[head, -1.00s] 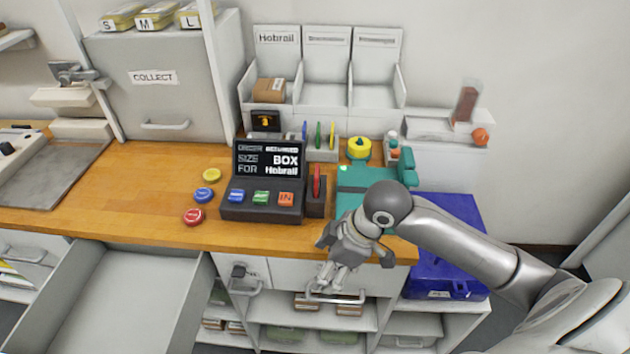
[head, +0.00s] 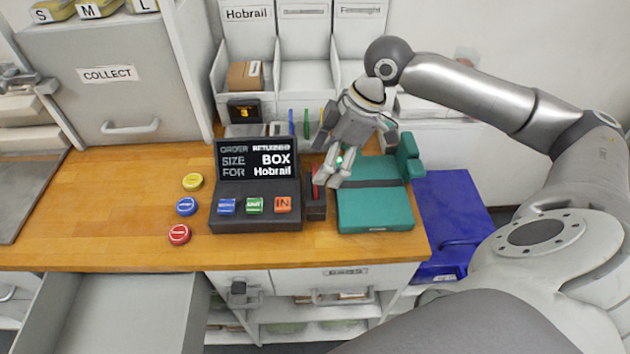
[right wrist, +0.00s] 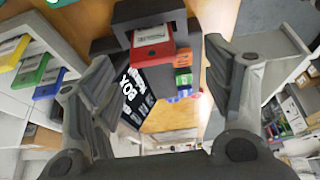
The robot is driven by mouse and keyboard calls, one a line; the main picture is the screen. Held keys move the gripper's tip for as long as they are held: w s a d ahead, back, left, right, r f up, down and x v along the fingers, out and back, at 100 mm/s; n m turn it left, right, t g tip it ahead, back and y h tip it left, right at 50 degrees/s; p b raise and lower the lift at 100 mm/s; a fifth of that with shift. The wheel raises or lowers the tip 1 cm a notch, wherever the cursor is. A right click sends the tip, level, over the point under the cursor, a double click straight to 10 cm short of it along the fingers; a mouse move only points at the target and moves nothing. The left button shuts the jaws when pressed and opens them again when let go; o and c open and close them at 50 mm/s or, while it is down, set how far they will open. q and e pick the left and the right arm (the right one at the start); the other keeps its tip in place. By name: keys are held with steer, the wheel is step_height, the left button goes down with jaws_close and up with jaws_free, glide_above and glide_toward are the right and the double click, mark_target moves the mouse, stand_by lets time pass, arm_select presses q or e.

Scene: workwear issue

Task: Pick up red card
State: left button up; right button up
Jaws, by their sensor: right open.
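The red card (head: 315,187) stands upright in a dark narrow holder (head: 316,210) at the right side of the order terminal. My right gripper (head: 331,180) is open, pointing down just to the right of the card and partly over the teal case. In the right wrist view the red card (right wrist: 152,42) shows with a pale label, in its dark holder between the two spread fingers. Whether a finger touches the card I cannot tell. My left gripper is not in view.
The black terminal (head: 257,212) with blue, green and orange cards stands left of the holder. A teal case (head: 372,213) lies to the right. Yellow, blue and red round buttons sit further left. Cards stand in a rack behind. An open drawer (head: 115,305) is below the counter.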

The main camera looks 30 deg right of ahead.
mark_target(316, 171)
steer(key=x, duration=0.1)
steer(key=p+x, duration=0.1)
steer(key=x, duration=0.3)
steer(key=shift+w+d+f, duration=0.1)
steer(key=shift+w+d, duration=0.05)
steer(key=shift+w, duration=0.25)
steer(key=shift+f, duration=0.25)
steer(key=shift+w, duration=0.1)
steer(key=shift+c, duration=0.6)
steer(key=c, duration=0.5)
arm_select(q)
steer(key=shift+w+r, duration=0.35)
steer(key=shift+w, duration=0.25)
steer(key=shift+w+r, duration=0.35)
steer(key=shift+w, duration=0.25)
arm_select(e)
steer(key=c, duration=0.3)
